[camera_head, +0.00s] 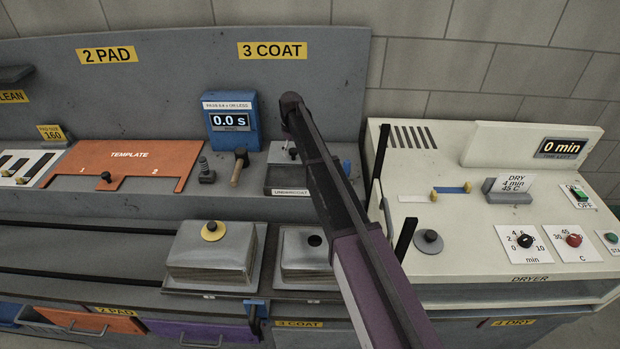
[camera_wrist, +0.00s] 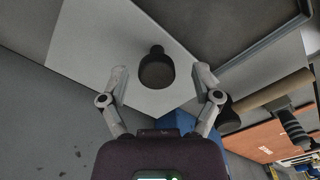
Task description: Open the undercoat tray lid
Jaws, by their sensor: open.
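The undercoat tray (camera_head: 291,190) is a small grey box with a white label on the back shelf, below the 3 COAT sign. In the wrist view, a dark rounded knob (camera_wrist: 157,72) stands on a pale flat panel (camera_wrist: 100,45). My gripper (camera_wrist: 162,82) is open, its two fingers apart on either side of the knob. I see no clear contact with it. In the head view my arm hides the gripper and the tray's right side.
Two grey boxes (camera_head: 211,257) (camera_head: 303,259) sit on the front ledge. A cream dryer (camera_head: 480,255) is on the right. An orange template (camera_head: 125,163) lies farther left.

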